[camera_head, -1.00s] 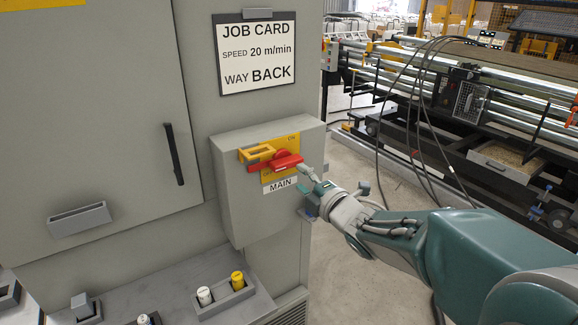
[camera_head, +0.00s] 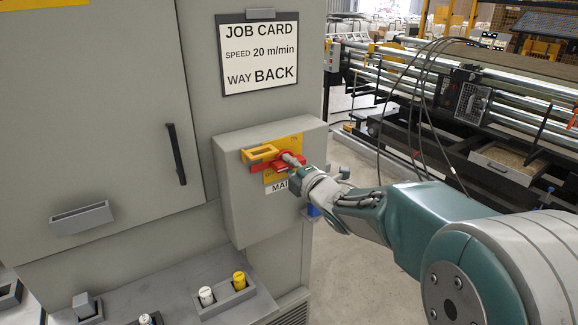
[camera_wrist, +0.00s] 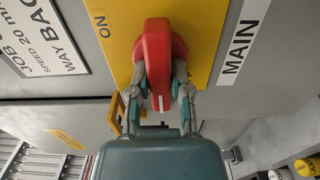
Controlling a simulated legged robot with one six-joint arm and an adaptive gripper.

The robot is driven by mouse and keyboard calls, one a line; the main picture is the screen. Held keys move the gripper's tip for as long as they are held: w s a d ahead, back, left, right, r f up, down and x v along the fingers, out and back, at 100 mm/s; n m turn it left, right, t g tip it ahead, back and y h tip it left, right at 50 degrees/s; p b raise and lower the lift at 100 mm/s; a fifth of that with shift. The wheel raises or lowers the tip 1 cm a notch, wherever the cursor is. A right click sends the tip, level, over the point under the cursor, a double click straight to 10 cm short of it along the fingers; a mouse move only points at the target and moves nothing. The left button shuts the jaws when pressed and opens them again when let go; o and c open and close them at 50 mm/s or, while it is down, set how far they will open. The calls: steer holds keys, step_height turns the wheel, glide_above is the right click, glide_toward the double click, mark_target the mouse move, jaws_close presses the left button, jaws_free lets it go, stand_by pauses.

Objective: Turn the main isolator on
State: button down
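The main isolator's red rotary handle (camera_head: 288,168) is on a yellow plate (camera_head: 296,147) on the front of a grey box. In the wrist view the red handle (camera_wrist: 158,52) has a white mark on one end, and the "ON" lettering (camera_wrist: 102,24) is off to its side. The handle lies roughly level, its marked end pointing left in the head view, not at ON. My gripper (camera_wrist: 160,76) has one finger along each side of the handle, seemingly closed against it. My gripper (camera_head: 292,165) partly hides the handle and the MAIN label (camera_head: 279,187) in the head view.
A yellow bracket (camera_head: 260,154) projects beside the handle. The grey isolator box (camera_head: 240,205) stands out from the cabinet (camera_head: 110,130). Below is a ledge with white (camera_head: 206,296) and yellow (camera_head: 239,281) cylinders in a holder. Cables hang at right behind my arm.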

steer(key=shift+d+f+m, duration=0.2)
steer(key=shift+d+m, duration=0.05)
steer(key=shift+m, duration=0.25)
steer(key=m, duration=0.2)
steer(key=shift+d+f+m, duration=0.1)
steer(key=shift+d+m, duration=0.05)
steer(key=shift+m, duration=0.25)
steer(key=m, duration=0.9)
steer(key=shift+m, duration=0.4)
steer(key=shift+f+m, duration=0.1)
steer(key=shift+m, duration=2.2)
steer(key=c, duration=0.6)
jaws_free()
steer(key=shift+o, duration=0.2)
steer(key=shift+a, duration=0.2)
